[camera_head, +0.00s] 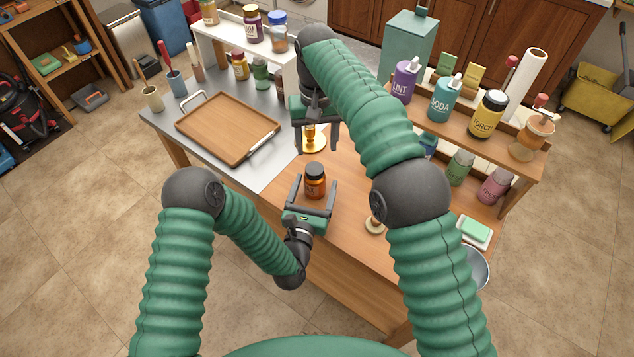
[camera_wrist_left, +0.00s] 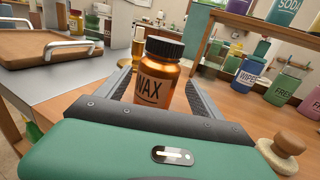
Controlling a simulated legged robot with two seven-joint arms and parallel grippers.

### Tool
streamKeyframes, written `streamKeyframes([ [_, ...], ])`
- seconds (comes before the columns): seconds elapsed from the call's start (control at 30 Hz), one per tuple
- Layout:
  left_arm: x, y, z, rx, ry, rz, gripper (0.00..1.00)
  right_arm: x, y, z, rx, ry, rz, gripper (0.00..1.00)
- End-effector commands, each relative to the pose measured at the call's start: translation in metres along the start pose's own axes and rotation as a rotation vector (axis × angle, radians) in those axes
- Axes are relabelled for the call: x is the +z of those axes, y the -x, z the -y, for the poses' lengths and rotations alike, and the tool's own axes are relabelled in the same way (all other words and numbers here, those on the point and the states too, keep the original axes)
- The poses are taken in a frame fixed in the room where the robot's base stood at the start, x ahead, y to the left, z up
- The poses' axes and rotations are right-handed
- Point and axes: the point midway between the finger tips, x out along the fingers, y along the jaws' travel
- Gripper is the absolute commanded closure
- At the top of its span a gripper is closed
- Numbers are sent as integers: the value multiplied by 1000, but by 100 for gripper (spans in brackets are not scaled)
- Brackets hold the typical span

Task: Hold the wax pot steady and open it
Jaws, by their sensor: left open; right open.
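The wax pot (camera_head: 315,182) is an amber jar with a black lid, upright on the wooden table. The lid is on. In the left wrist view the wax pot (camera_wrist_left: 157,80) shows its WAX label and stands between the fingers. My left gripper (camera_head: 313,190) is open, low at the table, with one finger on each side of the pot; I cannot tell whether they touch it.
A wooden tray (camera_head: 228,127) lies on the grey counter at left. A shelf rack (camera_head: 480,140) with several bottles stands at right. A golden object (camera_head: 314,141) is behind the pot. A wooden-knobbed item (camera_head: 375,224) stands right of it. The table front is clear.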

Motion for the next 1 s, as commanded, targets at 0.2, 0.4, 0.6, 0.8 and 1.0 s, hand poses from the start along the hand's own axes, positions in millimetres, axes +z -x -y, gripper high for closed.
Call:
streamKeyframes([
  [0.2,0,-37,0,0,-1,1,23,0,0,0,0,1,0,40],
  [0.4,0,-45,0,0,-2,-2,23,0,0,0,-1,0,0,40],
  [0.6,0,-45,0,-1,-1,-1,28,0,0,0,0,0,0,40],
  [0.8,-1,-45,0,-1,-1,-2,54,0,0,0,0,0,0,40],
  [1.0,-1,-44,0,0,-2,-2,80,0,0,0,0,0,0,40],
])
